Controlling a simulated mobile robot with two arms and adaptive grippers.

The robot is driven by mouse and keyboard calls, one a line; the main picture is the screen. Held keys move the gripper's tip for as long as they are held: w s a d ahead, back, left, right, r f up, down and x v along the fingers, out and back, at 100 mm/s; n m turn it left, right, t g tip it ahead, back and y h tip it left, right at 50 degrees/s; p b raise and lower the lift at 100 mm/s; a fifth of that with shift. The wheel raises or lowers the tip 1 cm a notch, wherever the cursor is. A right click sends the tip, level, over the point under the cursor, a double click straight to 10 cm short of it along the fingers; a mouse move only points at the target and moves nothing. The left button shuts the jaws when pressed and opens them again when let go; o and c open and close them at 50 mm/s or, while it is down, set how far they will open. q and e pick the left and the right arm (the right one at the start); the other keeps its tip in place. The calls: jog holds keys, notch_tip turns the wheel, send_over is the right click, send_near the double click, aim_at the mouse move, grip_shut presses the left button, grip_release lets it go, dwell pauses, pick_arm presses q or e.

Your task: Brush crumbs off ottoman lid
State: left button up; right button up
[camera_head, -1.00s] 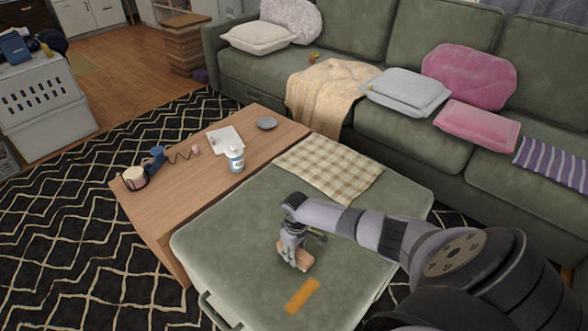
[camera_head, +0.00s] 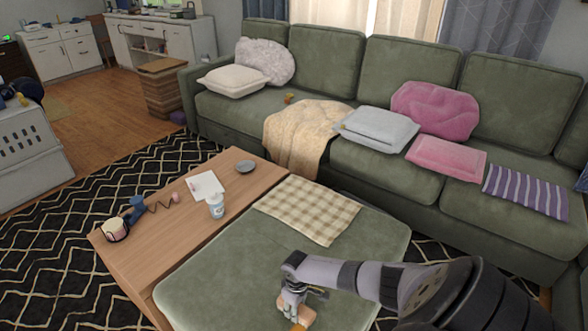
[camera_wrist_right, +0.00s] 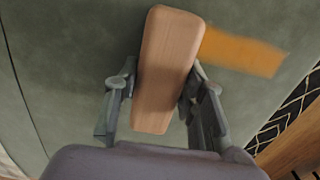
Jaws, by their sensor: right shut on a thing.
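The ottoman lid (camera_head: 230,270) is a green padded top, partly cut off at the lower edge of the head view. My right gripper (camera_head: 293,307) is over its near part, fingers downward. It is shut on a wooden-backed brush (camera_head: 308,317); the wrist view shows the brush (camera_wrist_right: 168,70) between both fingers. Its bristles are hidden, and I cannot tell whether it touches the lid. An orange strip (camera_wrist_right: 240,50) lies on the lid beside the brush in the wrist view. No crumbs can be made out. My left gripper is out of view.
A checked cloth (camera_head: 308,210) lies on the lid's far part. A wooden table (camera_head: 170,245) adjoins on the left, holding a white-and-blue bottle (camera_head: 216,207), paper (camera_head: 205,186) and a grey dish (camera_head: 246,166). The green sofa (camera_head: 360,165) stands behind.

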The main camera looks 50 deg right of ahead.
jog(key=shift+s+f, duration=0.15)
jog(key=shift+s, duration=0.05)
jog(key=shift+s+a+p, duration=0.1)
jog(key=shift+a+p, duration=0.35)
jog(key=shift+a, duration=0.1)
jog(key=a, duration=0.1)
jog(key=a+p, duration=0.1)
jog(key=a, duration=0.1)
jog(key=shift+s+a+r+p, duration=0.2)
jog(key=shift+s+a+p, duration=0.05)
jog(key=shift+p, duration=0.15)
jog(key=shift+a+f+p, duration=0.1)
jog(key=shift+a+p, duration=0.2)
jog(key=shift+a, duration=0.45)
jog(key=shift+a, duration=0.1)
jog(key=shift+s+a+p, duration=0.15)
jog(key=shift+a+p, duration=0.3)
jog(key=shift+a, duration=0.25)
jog(key=shift+s+a+p, duration=0.2)
jog(key=shift+a+p, duration=0.2)
jog(key=shift+a, duration=0.65)
jog(key=shift+s+a+p, duration=0.2)
jog(key=shift+a+p, duration=0.15)
jog(key=shift+a, duration=0.7)
